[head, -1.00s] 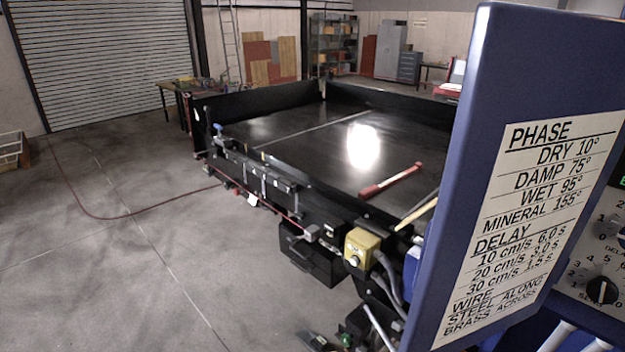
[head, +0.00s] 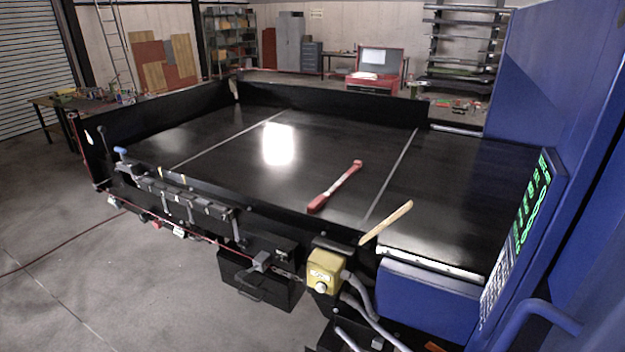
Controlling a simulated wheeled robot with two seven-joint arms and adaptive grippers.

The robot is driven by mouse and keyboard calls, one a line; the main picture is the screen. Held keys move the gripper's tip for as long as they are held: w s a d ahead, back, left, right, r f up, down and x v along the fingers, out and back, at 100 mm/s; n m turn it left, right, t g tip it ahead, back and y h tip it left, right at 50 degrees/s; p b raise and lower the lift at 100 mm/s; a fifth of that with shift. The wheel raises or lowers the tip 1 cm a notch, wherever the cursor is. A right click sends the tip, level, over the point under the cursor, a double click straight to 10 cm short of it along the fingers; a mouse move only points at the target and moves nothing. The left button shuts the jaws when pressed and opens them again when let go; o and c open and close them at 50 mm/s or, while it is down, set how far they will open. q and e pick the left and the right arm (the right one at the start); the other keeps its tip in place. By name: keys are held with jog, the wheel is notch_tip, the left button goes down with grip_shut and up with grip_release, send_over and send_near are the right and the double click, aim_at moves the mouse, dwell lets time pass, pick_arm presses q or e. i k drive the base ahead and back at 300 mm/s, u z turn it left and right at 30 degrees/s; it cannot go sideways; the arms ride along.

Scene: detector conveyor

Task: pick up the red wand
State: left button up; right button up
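The red wand (head: 335,187) lies flat on the black conveyor surface (head: 225,172), slanting from a thicker red end near the front to a red tip farther back, with a paler middle stretch. It lies left of a thin pale line across the belt. Nothing touches it. Neither of my grippers shows in the head view.
A wooden stick (head: 386,222) rests at the belt's front edge. A yellow control box (head: 324,272) stands on the front side, beside a blue housing (head: 430,298). A tall blue cabinet (head: 570,120) with a green-lit display (head: 532,205) blocks the right. Black walls border the belt's back and left.

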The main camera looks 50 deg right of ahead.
aim_at(320, 201)
jog(key=i, duration=2.75)
jog(key=z, duration=4.2)
